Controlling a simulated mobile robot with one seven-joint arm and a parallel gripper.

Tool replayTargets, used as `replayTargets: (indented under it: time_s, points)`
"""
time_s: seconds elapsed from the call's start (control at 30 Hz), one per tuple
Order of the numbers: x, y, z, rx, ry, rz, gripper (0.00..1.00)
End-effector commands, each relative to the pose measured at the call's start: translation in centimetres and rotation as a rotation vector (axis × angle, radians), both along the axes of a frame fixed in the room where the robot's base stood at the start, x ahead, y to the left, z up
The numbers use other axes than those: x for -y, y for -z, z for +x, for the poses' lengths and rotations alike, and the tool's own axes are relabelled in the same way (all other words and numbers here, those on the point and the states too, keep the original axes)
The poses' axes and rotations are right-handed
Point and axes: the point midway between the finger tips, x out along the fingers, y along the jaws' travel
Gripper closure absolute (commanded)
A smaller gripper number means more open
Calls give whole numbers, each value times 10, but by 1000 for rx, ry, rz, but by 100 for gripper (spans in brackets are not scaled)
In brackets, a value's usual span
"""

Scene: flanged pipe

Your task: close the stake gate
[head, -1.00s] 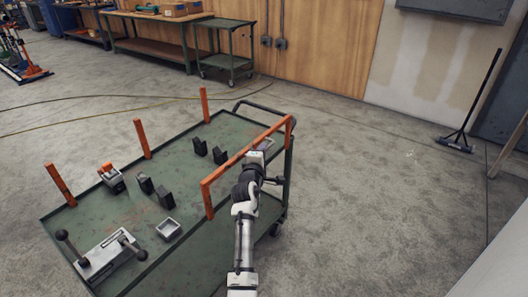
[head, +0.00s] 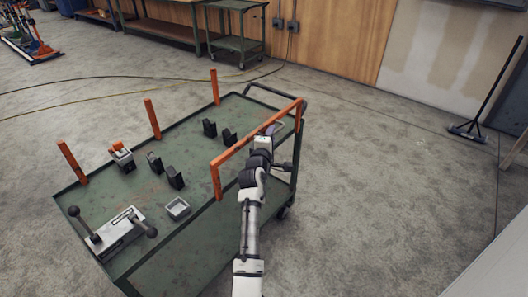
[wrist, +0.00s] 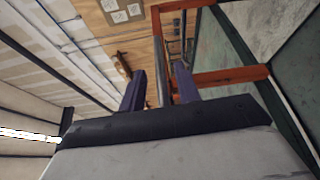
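The stake gate is an orange rail (head: 245,140) with a post at each end, standing along the right side of a green cart (head: 160,245). It also shows in the wrist view (wrist: 225,76), ahead and to the right. My gripper (head: 272,130) is beside the rail's right half, on the outer side, and the arm hides part of the gate's lower area. In the wrist view, my gripper (wrist: 160,82) has its two dark fingers apart. A grey rod shows between or beyond them; I cannot tell whether it touches them.
Three orange stakes (head: 152,119) stand along the cart's far side. The deck holds several black blocks (head: 175,177), a small grey tray (head: 177,208) and a grey fixture with knobbed levers (head: 117,234).

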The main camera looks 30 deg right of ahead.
Motion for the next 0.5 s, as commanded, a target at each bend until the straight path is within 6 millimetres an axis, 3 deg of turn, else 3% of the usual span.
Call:
replayTargets:
  time_s: [0.5]
  points:
    - [-71,-1,-69,-1,-3,0,67]
